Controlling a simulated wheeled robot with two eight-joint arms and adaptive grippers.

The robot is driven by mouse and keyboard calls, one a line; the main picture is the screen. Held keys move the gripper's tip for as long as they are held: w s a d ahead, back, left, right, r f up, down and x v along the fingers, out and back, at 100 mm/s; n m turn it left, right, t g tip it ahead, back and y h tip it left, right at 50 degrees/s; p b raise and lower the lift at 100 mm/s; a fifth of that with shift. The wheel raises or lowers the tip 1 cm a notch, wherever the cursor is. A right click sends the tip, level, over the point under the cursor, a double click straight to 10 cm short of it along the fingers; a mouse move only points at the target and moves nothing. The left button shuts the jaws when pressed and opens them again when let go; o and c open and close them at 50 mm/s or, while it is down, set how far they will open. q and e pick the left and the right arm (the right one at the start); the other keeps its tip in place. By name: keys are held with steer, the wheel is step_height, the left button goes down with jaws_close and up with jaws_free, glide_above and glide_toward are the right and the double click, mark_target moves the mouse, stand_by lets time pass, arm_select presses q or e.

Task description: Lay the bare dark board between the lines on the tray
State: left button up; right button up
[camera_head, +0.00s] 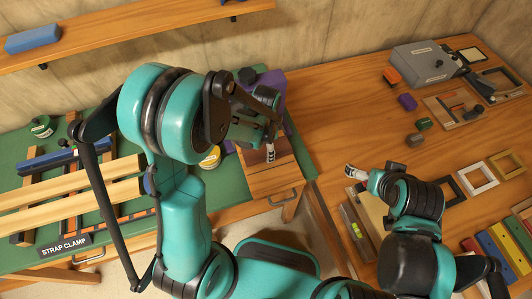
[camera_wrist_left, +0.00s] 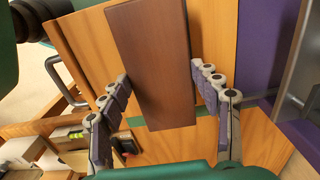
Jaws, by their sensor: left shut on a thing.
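The dark brown board (camera_wrist_left: 150,60) is bare and lies between the fingers of my left gripper (camera_wrist_left: 160,80) in the left wrist view. That gripper is shut on it. In the head view my left gripper (camera_head: 268,150) is over the light wooden surface at the right end of the green bench, and it hides much of the board. Light wood (camera_wrist_left: 90,50) shows behind the board in the wrist view; I cannot tell whether this is the tray, and I see no clear lines. My right gripper (camera_head: 356,172) is over the right bench; its opening is unclear.
A purple block or panel (camera_head: 268,82) stands behind the left gripper. The strap clamp with pale planks (camera_head: 70,185) fills the left of the green bench (camera_head: 110,120). A grey box (camera_head: 422,62), frames (camera_head: 478,177) and small blocks lie on the right bench. Its middle (camera_head: 340,110) is clear.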

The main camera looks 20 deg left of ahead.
arm_select(q)
step_height(320, 180, down, 4)
steer(key=shift+r+b, duration=0.15)
steer(key=shift+b, duration=0.4)
steer(key=o, duration=1.2)
